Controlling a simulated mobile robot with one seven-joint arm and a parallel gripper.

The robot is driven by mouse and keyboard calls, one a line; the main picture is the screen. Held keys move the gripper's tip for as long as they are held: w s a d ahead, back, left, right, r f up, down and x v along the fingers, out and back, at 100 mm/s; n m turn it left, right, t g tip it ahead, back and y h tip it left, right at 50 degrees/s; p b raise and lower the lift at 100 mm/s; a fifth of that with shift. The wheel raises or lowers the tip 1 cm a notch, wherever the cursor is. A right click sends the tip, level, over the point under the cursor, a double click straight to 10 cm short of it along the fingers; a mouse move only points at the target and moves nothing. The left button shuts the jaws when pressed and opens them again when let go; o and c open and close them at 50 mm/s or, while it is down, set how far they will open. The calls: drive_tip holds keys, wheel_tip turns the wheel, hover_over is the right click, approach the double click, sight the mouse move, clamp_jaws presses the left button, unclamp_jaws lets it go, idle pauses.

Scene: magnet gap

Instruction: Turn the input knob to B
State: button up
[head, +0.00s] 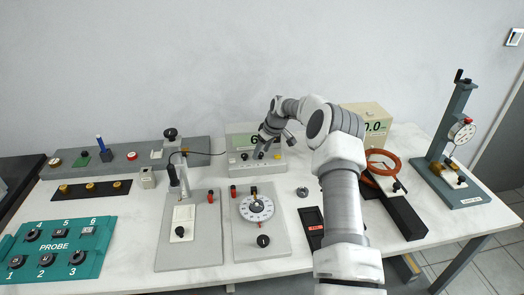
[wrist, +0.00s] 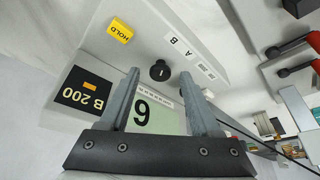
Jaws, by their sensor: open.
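The input knob (wrist: 160,70) is a small round black knob on the sloped front of a pale grey meter (head: 240,168), at the back middle of the table. In the wrist view it lies just ahead of my fingertips, between their lines, with the printed letters A and B beside it. A small light mark shows on the knob; which letter it points to I cannot tell. My gripper (wrist: 161,80) is open, with nothing between its fingers. In the head view my gripper (head: 268,140) hangs over the meter and partly hides its face.
A yellow HOLD button (wrist: 120,30) sits beside the knob. The meter's display (wrist: 155,115) lies behind the fingers, near a black B 200 plate (wrist: 82,92). A dial plate (head: 275,235) stands in front and an orange ring coil (head: 385,160) to the right.

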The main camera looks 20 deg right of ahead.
drive_tip(key=v, duration=1.7)
drive_tip(key=shift+r, duration=0.25)
drive_tip(key=shift+s, duration=0.1)
drive_tip(key=s+a+r+m+h+p, duration=0.1)
drive_tip(key=s+a+r+h, duration=0.1)
drive_tip(key=s+a+r, duration=1.25)
drive_tip(key=s+a+f+m, duration=0.1)
drive_tip(key=s+a+m, duration=0.1)
drive_tip(key=s, duration=1.1)
drive_tip(key=s+a+f+m+t, duration=0.1)
drive_tip(key=s+f+m, duration=0.1)
drive_tip(key=s, duration=1.2)
drive_tip(key=shift+a+t+p, duration=0.3)
drive_tip(key=shift+a+p, duration=0.05)
drive_tip(key=shift+a, duration=0.05)
